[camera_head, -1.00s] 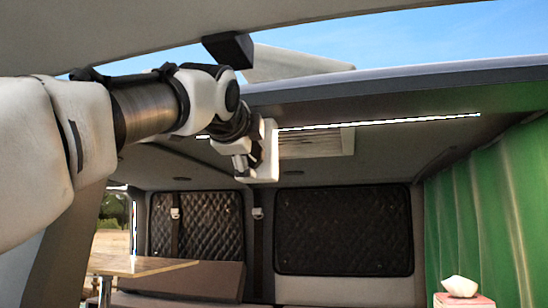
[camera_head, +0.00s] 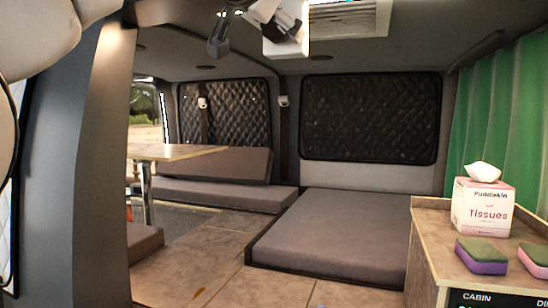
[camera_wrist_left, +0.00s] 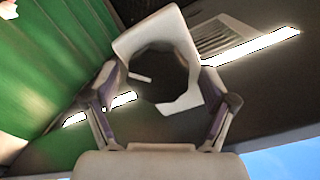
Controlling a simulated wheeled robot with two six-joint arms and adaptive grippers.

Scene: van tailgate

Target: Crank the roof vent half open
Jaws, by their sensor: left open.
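My left gripper (camera_head: 250,38) is at the top edge of the head view, close under the roof, with its arm mostly out of frame. In the left wrist view my left gripper (camera_wrist_left: 160,88) is open, its fingers spread on either side of a white angular housing (camera_wrist_left: 148,40) with a dark opening. I cannot tell whether they touch it. The housing also shows in the head view (camera_head: 284,44), partly behind the gripper. A louvred vent panel (camera_head: 348,20) is beside it, and shows in the wrist view (camera_wrist_left: 213,33). No crank handle is clearly visible. My right gripper is out of view.
A light strip (camera_wrist_left: 250,46) runs along the ceiling. A green curtain (camera_head: 503,130) hangs at the right, above a counter (camera_head: 424,238) with a tissue box (camera_head: 482,208) and two sponges. A table (camera_head: 170,152) and cushions (camera_head: 335,232) are below. The middle floor is free.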

